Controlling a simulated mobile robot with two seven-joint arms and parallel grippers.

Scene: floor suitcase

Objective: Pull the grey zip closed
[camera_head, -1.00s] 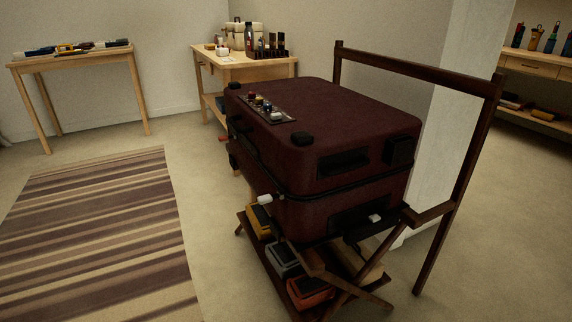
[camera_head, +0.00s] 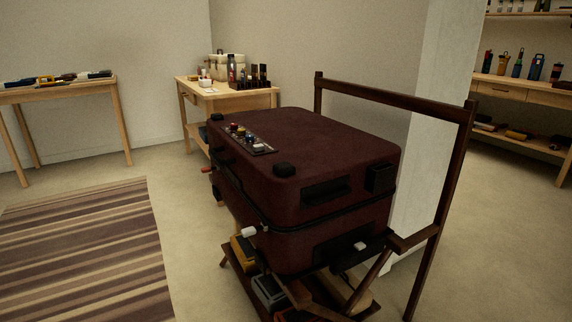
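The dark red suitcase (camera_head: 330,148) lies shut-looking on a dark wooden folding rack (camera_head: 395,102). A dark zip seam (camera_head: 340,219) runs around its side. A pale tab (camera_head: 249,232) sticks out at the near left corner by the seam, and another pale tab (camera_head: 360,246) shows low on the near right side. A small red tab (camera_head: 207,170) sticks out on the left side. I cannot tell which tab belongs to the grey zip, or how far the zip is open. Neither of my grippers is in view.
A panel with several coloured knobs (camera_head: 250,139) is on the lid. Boxes, one yellow (camera_head: 243,250), sit on the rack's lower shelf. A striped rug (camera_head: 85,250) lies left. Wooden tables (camera_head: 225,90) stand behind, and a white pillar (camera_head: 440,120) is right.

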